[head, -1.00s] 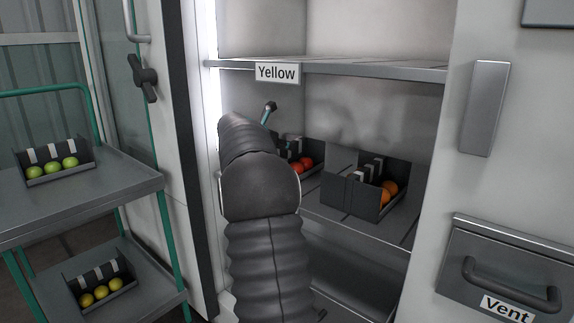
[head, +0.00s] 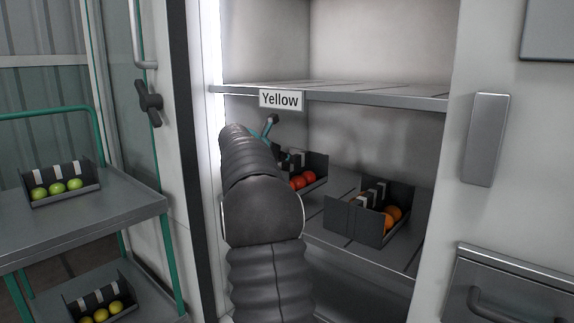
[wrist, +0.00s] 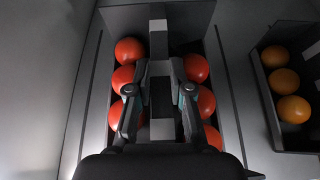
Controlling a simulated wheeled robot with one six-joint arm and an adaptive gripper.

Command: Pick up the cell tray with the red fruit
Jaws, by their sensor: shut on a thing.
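The dark cell tray with the red fruit (head: 318,161) is inside the cabinet, partly hidden behind my arm in the head view. In the wrist view the tray (wrist: 125,18) lies under my gripper (wrist: 161,75), with round red fruit in rows on both sides of a central divider. My gripper's fingers are shut on that divider, between the rows. In the head view the tray appears slightly raised from the lower shelf; its underside is hidden.
A tray of orange fruit (head: 351,221) stands close to the right on the lower shelf (head: 335,242). The upper shelf (head: 380,97), labelled "Yellow" (head: 281,99), is above. A cart (head: 90,225) at left bears green and yellow fruit trays. Cabinet walls flank the opening.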

